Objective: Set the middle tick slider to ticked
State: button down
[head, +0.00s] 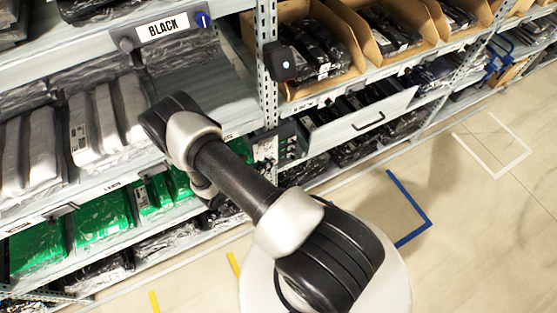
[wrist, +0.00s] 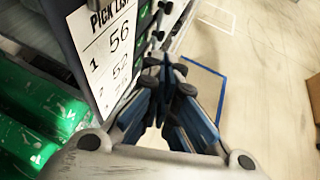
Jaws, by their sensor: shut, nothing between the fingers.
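The pick list board (wrist: 105,45) fills the upper left of the wrist view, with numbered rows reading 56 and 52 and a third row partly cut off. Small dark knobs (wrist: 158,35) sit along its right side, one above another, with green patches beside them. I cannot tell for sure which is the middle slider or how each is set. My gripper (wrist: 165,65) is shut and empty, its fingertips close to the board's right edge; I cannot tell if they touch anything. In the head view a dark panel (head: 288,140) shows on the rack upright, partly behind my arm, which hides my gripper there.
Shelves hold grey bagged garments (head: 92,125) and green packs (head: 100,217). A drawer (head: 360,122) and cardboard bins (head: 385,35) stand to the right. Green packs (wrist: 45,105) also lie left of my gripper in the wrist view.

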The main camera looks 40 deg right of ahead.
jog(key=shift+v, duration=1.55)
jog(key=shift+s, duration=0.15)
notch_tip(320, 180, up, 25)
jog(key=s+a+m+g+y+b, duration=0.1)
jog(key=a+m+g+y+b, duration=0.2)
jog(key=m, duration=0.7)
jog(key=s+a+r+m+t+y, duration=0.7)
jog(key=s+a+r, duration=0.5)
jog(key=s+r, duration=0.2)
jog(key=r+m+y, duration=0.1)
jog(key=y, duration=0.1)
jog(key=shift+s+a+r+m+y+b, duration=0.2)
jog(key=shift+s+a+m+y+b, duration=0.1)
jog(key=shift+s+y, duration=0.1)
